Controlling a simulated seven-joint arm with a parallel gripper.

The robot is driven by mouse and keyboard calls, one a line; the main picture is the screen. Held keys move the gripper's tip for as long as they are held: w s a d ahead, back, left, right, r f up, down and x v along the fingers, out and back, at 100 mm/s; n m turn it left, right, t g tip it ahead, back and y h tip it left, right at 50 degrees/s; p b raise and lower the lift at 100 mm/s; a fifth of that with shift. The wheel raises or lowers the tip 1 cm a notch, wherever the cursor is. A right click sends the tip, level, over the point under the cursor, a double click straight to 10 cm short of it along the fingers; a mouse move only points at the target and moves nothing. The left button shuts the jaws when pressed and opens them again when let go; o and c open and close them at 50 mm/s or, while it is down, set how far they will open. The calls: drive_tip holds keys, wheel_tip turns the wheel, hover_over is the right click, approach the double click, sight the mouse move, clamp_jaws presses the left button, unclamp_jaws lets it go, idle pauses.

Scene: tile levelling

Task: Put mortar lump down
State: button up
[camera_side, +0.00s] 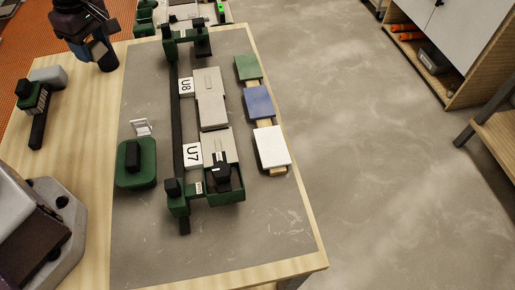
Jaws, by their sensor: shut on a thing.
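My gripper (104,65) is at the upper left, dark and pointing down, over the far left part of the table. It is shut, but its fingertips are small and dark here. The mortar lump between them is hidden or too small to make out. The grey mat (240,240) bears a green-and-black levelling frame with a long dark bar. Two light grey tiles, an upper one (211,112) and a lower one (222,146), lie beside the labels U8 (186,86) and U7 (192,155). A black clamp-like part sits over the lower tile.
A green block with a black knob (136,178) stands left of the frame. Green (248,67), blue (259,101) and white (272,147) pieces lie along the right. A pale grey block (48,75) and a green-black tool (37,115) lie at left. The near mat is clear.

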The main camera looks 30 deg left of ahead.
drive_tip(key=w+d+m, duration=0.3)
drive_tip(key=w+d, duration=0.2)
drive_tip(key=d, duration=0.6)
drive_tip(key=m+t, duration=0.2)
drive_tip(key=m, duration=0.7)
hover_over(275, 210)
drive_tip(key=shift+h, duration=0.4)
wheel_tip(275, 210, down, 11)
drive_tip(key=shift+s+d+r, duration=0.1)
drive_tip(key=shift+s+r, duration=0.05)
drive_tip(key=shift+f, duration=2.3)
drive_tip(key=shift+f, duration=0.1)
drive_tip(key=o, duration=1.2)
